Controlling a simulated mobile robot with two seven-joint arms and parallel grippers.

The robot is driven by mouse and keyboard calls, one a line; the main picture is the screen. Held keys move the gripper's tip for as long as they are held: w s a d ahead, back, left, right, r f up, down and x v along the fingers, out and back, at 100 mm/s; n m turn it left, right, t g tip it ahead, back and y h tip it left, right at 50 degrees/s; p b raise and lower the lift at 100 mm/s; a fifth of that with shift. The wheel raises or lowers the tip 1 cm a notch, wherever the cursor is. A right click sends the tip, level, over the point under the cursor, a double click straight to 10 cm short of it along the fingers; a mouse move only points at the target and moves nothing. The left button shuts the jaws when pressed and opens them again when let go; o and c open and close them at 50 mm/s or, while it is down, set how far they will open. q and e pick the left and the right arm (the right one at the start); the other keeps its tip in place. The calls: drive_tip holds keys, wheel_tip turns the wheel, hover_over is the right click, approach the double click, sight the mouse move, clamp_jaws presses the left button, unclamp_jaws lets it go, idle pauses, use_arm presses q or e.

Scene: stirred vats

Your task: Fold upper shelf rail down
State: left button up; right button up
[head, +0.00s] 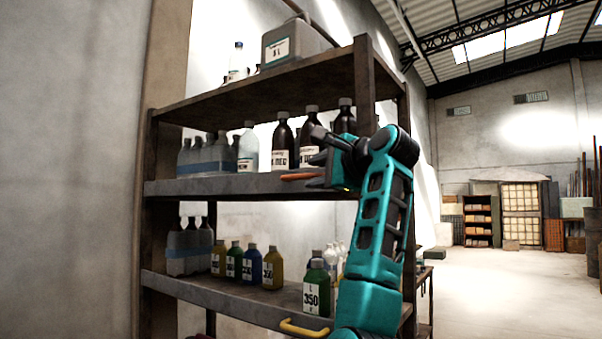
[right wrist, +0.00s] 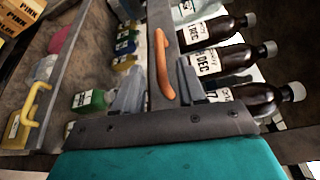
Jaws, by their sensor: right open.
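The upper shelf rail (head: 220,186) is a grey bar along the front edge of the middle board, standing upright in front of the bottles. Its orange handle (head: 298,177) sits near the rail's right part; the handle also shows in the right wrist view (right wrist: 163,65). My right gripper (head: 314,170) is at the handle, coming from the right. In the right wrist view its two fingers are spread, one on each side of the orange handle, with the handle appearing between them. I cannot tell whether they touch it. My left gripper is not in view.
Dark brown bottles (head: 283,145) stand behind the rail, close to my right gripper. The lower rail has a yellow handle (head: 303,328), with small coloured bottles (head: 251,264) behind it. A rack post (head: 364,85) rises just above the gripper. Open floor (head: 510,285) lies right.

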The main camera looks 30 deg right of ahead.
sight(305, 176)
drive_tip(key=w, duration=0.2)
drive_tip(key=w+p, duration=0.1)
drive_tip(key=w, duration=0.3)
drive_tip(key=shift+w+f, duration=0.15)
drive_tip(key=shift+f, duration=0.1)
clamp_jaws()
